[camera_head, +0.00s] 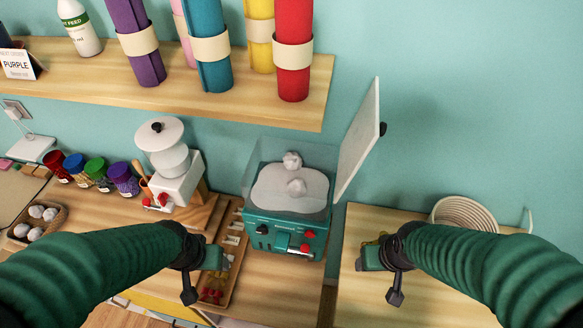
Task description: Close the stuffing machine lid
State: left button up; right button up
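The stuffing machine (268,232) is a teal box with clear walls, standing on the wooden counter in the middle of the head view. White stuffing (283,190) lies inside, with two small tufts on top. Its white lid (359,140) stands open, tilted up at the machine's right side, with a dark knob on its right face. My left gripper (222,258) is in front and to the left of the machine, apart from it. My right gripper (366,257) is to the right of the machine, below the lid and not touching it. The finger openings are too small to judge.
A wooden shelf (110,88) with fabric rolls hangs above the machine. A white device (178,181) and several coloured jars stand to the left. A wooden tray (218,284) lies below my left gripper.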

aim_at(366, 129)
jog(key=l+u, duration=0.15)
jog(key=l, duration=0.25)
jog(key=k+l+u, duration=0.15)
jog(key=l, duration=0.3)
jog(key=k+l+u, duration=0.15)
jog(key=l, duration=0.25)
jog(key=k+l+u, duration=0.15)
jog(key=l, duration=0.25)
jog(key=i, duration=0.05)
